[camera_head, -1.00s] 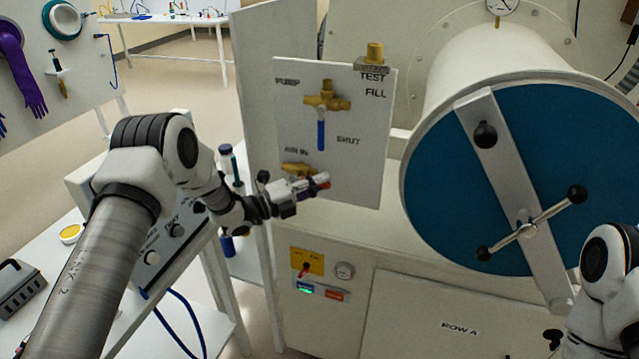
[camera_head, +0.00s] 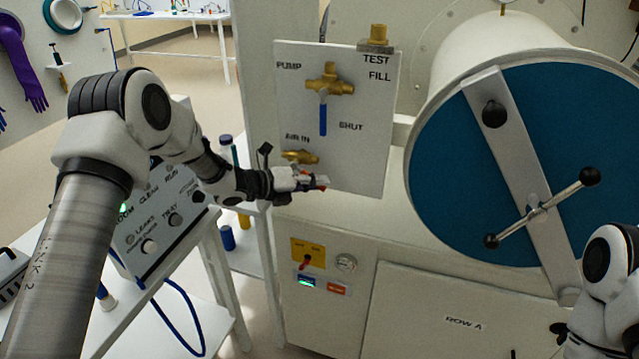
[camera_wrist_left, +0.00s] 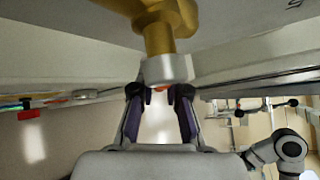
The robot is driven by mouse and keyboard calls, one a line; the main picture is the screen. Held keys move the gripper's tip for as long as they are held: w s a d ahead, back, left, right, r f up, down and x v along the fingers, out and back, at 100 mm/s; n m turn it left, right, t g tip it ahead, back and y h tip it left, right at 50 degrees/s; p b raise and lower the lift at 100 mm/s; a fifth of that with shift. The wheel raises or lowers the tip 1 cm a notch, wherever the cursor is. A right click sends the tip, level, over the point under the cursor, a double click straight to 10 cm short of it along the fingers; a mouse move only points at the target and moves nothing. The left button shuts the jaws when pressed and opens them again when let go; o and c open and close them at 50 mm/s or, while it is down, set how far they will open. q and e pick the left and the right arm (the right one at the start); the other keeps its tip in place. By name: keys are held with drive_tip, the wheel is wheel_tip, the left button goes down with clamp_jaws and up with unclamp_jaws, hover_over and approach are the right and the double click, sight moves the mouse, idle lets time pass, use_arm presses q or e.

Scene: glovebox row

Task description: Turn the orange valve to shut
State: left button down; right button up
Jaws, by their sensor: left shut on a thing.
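The orange valve is the brass AIR IN valve (camera_head: 300,157) low on the white panel. Only a small orange-red bit of its handle (camera_head: 322,183) shows beyond my left fingertips. My left gripper (camera_head: 312,182) is just below the valve body, shut on the handle. In the left wrist view the brass body (camera_wrist_left: 160,25) and a pale collar (camera_wrist_left: 165,69) are above the fingers (camera_wrist_left: 160,95), with a sliver of orange between the tips. Most of the handle is hidden. The SHUT mark (camera_head: 350,127) is above and right of the valve.
A second brass valve (camera_head: 328,82) with a blue handle (camera_head: 323,115) hanging down is above, near PUMP. A brass TEST FILL fitting (camera_head: 378,35) tops the panel. The big blue round door (camera_head: 450,150) with its bar handle is close at right. A control box (camera_head: 150,215) stands at left.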

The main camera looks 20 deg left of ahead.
use_arm(q)
drive_tip(key=a+f+m+g+y+b, duration=0.1)
drive_tip(key=a+f+m+y+b, duration=0.2)
drive_tip(key=a+m+y+b, duration=0.2)
drive_tip(key=shift+a+f+y+b, duration=0.2)
drive_tip(key=shift+y+b, duration=0.5)
drive_tip(key=shift+y, duration=1.1)
drive_tip(key=shift+g, duration=0.3)
drive_tip(key=c, duration=1.2)
unclamp_jaws()
drive_tip(key=shift+r, duration=0.15)
drive_tip(key=shift+o, duration=0.2)
drive_tip(key=shift+r, duration=0.1)
drive_tip(key=v, duration=1.2)
